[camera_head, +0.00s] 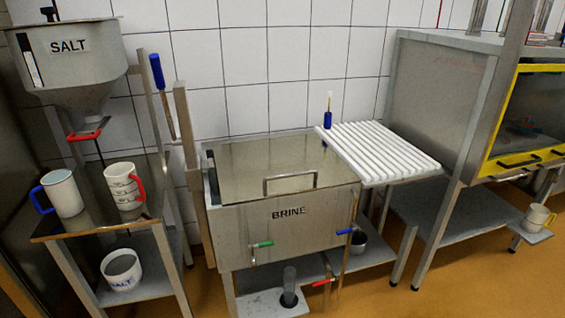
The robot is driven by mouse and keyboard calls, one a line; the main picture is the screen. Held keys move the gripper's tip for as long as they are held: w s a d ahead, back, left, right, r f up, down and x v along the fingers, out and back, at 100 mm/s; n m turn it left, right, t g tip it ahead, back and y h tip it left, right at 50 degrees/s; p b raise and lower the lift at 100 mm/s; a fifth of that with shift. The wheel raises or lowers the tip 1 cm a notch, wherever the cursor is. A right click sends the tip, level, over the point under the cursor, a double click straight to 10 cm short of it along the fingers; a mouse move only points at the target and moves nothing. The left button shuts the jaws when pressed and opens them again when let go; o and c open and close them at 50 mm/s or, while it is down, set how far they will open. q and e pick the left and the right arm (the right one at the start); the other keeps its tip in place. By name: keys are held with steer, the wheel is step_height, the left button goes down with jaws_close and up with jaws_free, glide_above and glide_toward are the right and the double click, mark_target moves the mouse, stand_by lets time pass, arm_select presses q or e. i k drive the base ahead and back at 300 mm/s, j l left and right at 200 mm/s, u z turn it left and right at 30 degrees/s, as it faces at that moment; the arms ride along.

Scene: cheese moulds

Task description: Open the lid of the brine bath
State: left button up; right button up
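The brine bath (245,222) is a steel tank marked BRINE, standing in the middle of the view against the tiled wall. Its flat metal lid (240,168) lies over the top and looks closed. A bar handle (290,184) stands near the lid's front edge. Several small taps show on and below the front, including one with a green lever (263,244) and one with a red lever (322,282). Neither of my grippers shows in this view.
A white slatted rack (378,150) adjoins the bath's right side. On the left, a salt hopper (70,65) hangs above a steel table (92,222) with two mugs. A steel cabinet with a yellow-framed window (518,164) stands at the right. Orange floor shows in front.

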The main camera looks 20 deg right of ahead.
mark_target(250, 171)
steer(key=i+l, duration=0.1)
steer(key=i, duration=0.85)
